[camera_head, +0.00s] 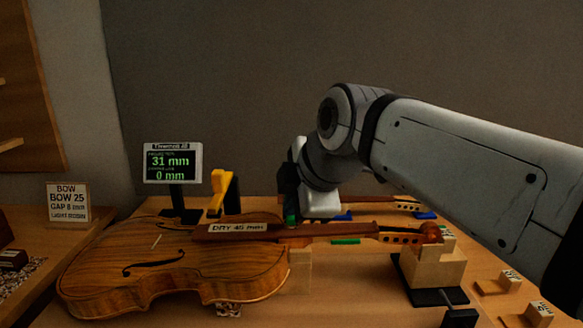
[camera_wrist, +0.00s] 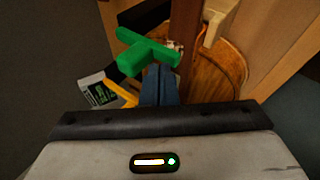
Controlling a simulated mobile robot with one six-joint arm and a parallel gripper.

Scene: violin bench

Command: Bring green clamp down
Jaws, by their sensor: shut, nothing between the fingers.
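The green clamp (camera_wrist: 148,52) is a T-shaped green piece in the wrist view, just beyond my fingertips. In the head view a small green part (camera_head: 291,216) shows beside the violin's neck end, mostly hidden by my wrist. My gripper (camera_wrist: 160,72) is shut and empty, its fingertips close to the clamp's lower edge. I cannot tell whether they touch it. The violin (camera_head: 170,262) lies on the bench with its neck to the right, and its body also shows in the wrist view (camera_wrist: 222,75).
A yellow clamp (camera_head: 221,190) stands behind the violin, near a display (camera_head: 172,163) reading 31 mm and 0 mm. A wooden neck support (camera_head: 436,268) stands at right. A green strip (camera_head: 345,241) and blue pieces (camera_head: 425,215) lie near the neck. Small wooden blocks sit front right.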

